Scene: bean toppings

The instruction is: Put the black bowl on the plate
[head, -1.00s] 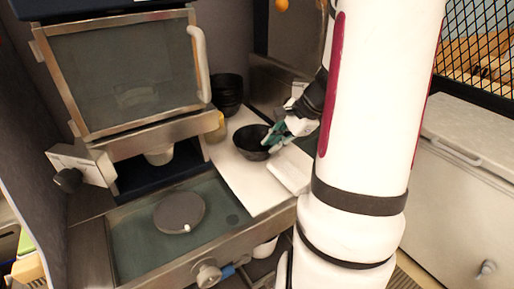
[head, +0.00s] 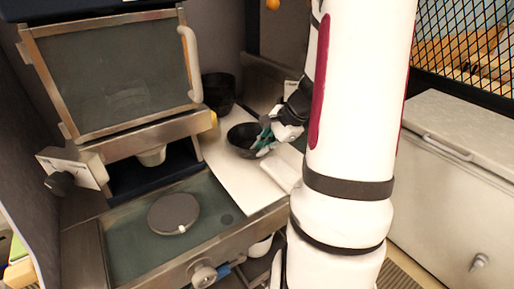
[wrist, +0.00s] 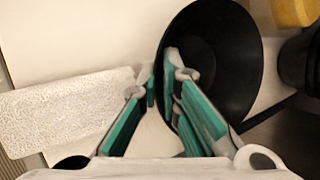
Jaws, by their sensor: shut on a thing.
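The black bowl (head: 241,141) is at the white board, toward its back right. It fills the upper right of the wrist view (wrist: 212,50). My gripper (head: 266,141) is at the bowl's right side, with its green-padded fingers shut on the bowl's near wall. In the wrist view, one fingertip of my gripper (wrist: 162,72) is outside the rim and the other reaches inside the bowl. I cannot tell whether the bowl is clear of the board. A dark grey round plate (head: 173,211) lies on the green-grey surface at front left, apart from the bowl.
More black bowls (head: 218,88) stand stacked behind the held bowl. A yellow item (wrist: 295,11) is beside them. The white board (head: 237,176) is mostly bare, with a white block (head: 283,172) on its right. A metal-framed glass panel (head: 112,72) rises at back left.

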